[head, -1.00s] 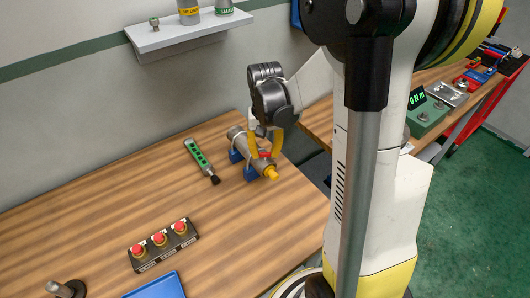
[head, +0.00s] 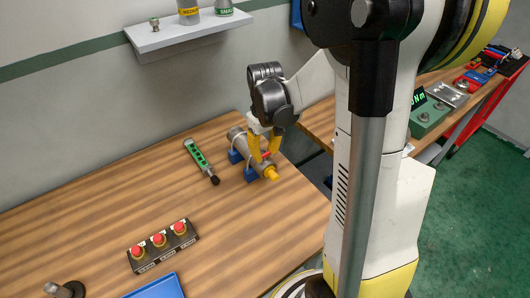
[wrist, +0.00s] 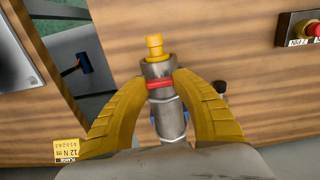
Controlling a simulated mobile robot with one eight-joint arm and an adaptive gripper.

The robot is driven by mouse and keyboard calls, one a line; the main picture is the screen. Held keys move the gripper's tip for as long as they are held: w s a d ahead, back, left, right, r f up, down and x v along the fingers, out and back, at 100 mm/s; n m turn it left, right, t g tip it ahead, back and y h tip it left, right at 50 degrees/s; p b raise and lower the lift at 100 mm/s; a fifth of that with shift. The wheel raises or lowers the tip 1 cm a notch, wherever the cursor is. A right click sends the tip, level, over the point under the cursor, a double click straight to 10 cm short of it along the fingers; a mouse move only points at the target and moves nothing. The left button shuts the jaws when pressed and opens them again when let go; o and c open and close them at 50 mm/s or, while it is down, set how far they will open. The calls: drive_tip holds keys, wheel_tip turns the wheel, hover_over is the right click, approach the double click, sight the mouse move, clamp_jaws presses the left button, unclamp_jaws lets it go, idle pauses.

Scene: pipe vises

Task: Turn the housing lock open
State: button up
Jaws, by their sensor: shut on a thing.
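The housing is a grey cylinder with a yellow end (head: 271,173), lying on blue supports (head: 250,174) near the table's right edge. In the wrist view the yellow end (wrist: 154,45) points up the picture and a red band (wrist: 160,83), seemingly the lock, crosses the grey body (wrist: 170,120). My gripper (head: 264,155) is over the housing with its yellow fingers down. In the wrist view my gripper (wrist: 161,85) has a fingertip on each side of the red band, shut on it. The fingers partly hide the band in the head view.
A green tool with a black tip (head: 201,160) lies left of the housing. A black box with red buttons (head: 161,246) and a blue tray (head: 158,287) are nearer the front. A shelf (head: 185,37) is on the wall above. The table's middle is clear.

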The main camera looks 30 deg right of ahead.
sight(265, 154)
idle(0.3)
drive_tip(key=o, duration=1.2)
wheel_tip(265, 154, up, 12)
